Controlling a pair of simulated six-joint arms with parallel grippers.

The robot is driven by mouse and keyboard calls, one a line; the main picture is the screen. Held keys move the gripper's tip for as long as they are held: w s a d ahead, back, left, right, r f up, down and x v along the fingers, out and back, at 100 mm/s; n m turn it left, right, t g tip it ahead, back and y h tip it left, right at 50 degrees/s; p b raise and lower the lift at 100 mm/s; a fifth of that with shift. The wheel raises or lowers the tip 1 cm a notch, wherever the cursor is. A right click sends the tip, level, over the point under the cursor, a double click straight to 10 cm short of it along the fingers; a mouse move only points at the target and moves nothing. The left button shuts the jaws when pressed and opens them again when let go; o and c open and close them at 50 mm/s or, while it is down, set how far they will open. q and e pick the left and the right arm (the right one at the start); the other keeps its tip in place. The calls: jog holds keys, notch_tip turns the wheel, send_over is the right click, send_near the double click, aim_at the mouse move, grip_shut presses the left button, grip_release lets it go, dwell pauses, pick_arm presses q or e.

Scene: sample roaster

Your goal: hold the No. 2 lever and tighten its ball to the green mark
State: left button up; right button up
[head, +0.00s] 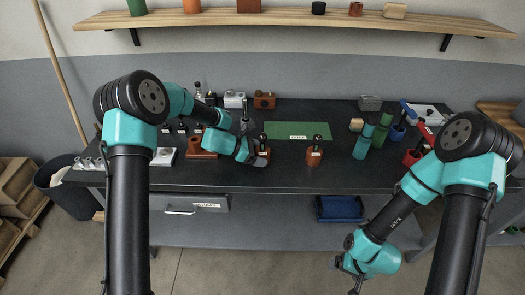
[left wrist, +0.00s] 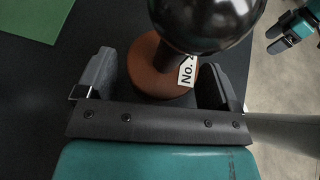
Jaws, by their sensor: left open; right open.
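A lever with a glossy black ball (left wrist: 205,20) stands on a round red-brown base (left wrist: 150,65) in the left wrist view. Its white tag (left wrist: 187,72) reads "No." with the numeral partly cut off. My right gripper (head: 353,272) hangs low in front of the table, empty. No green mark can be made out.
A green mat (head: 297,131) lies behind the levers. Teal-green cylinders (head: 364,140), a blue cup (head: 397,132) and a red cup (head: 411,157) stand at the right. Several small items crowd the back left. The table front between the arms is clear.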

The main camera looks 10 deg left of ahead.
pick_arm(q)
jog(key=c, duration=0.9)
jog(key=o, duration=0.9)
jog(key=shift+r, duration=0.25)
jog(key=c, duration=1.1)
